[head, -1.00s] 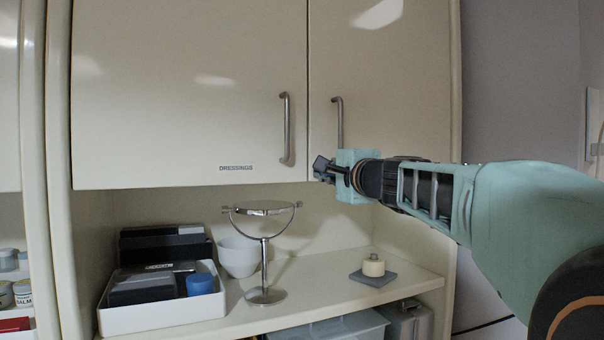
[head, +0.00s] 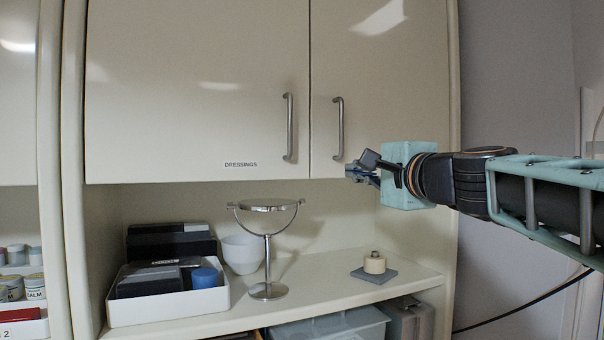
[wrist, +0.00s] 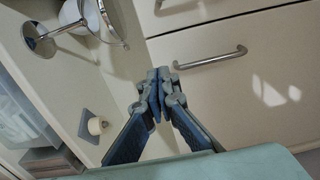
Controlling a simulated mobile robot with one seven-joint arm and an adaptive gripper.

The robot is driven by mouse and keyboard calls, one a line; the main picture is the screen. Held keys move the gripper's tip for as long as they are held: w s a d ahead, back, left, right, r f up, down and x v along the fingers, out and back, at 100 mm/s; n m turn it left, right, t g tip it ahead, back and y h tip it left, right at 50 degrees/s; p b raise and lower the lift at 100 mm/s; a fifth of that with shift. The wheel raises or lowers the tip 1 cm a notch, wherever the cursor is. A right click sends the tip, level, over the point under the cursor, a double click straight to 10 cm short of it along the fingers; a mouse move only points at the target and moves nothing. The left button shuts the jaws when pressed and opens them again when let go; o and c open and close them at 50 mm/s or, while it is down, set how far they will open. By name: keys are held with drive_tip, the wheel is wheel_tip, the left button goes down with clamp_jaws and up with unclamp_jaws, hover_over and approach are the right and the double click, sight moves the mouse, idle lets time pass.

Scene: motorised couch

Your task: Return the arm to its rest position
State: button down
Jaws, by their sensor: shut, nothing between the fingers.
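My gripper (head: 362,168) is at the end of my teal and black arm, which reaches in from the right in the head view. It is in front of the lower part of the right cabinet door (head: 380,70), above the shelf. In the wrist view the gripper (wrist: 160,76) has its fingertips together with nothing between them. The right door's handle (head: 338,128) is up and left of the gripper and looks apart from it. Both cabinet doors look closed.
On the shelf (head: 330,290) are a round mirror on a stand (head: 267,250), a white bowl (head: 241,254), a white tray (head: 170,312) with dark boxes and a blue cup, and a cream roll (head: 374,263) on a grey pad.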

drive_tip(key=s+a+f+n+g+p, duration=0.2)
drive_tip(key=s+a+f+n+g, duration=0.25)
drive_tip(key=s+f, duration=0.35)
drive_tip(key=s+a+f+n+g+p, duration=0.3)
drive_tip(key=s+f+n, duration=0.25)
drive_tip(key=f, duration=0.35)
drive_tip(key=s+d+f+n+g+h+p, duration=0.1)
drive_tip(key=s+d+f+n+g+h, duration=0.1)
drive_tip(key=s+f, duration=0.5)
drive_tip(key=s+d+f+n+g+h+p, duration=0.1)
drive_tip(key=s+d+f+n+g+h, duration=0.1)
drive_tip(key=s+f, duration=0.5)
drive_tip(key=shift+d+f+n+h+p, duration=0.3)
drive_tip(key=shift+d+n+h, duration=0.15)
drive_tip(key=shift+d, duration=0.3)
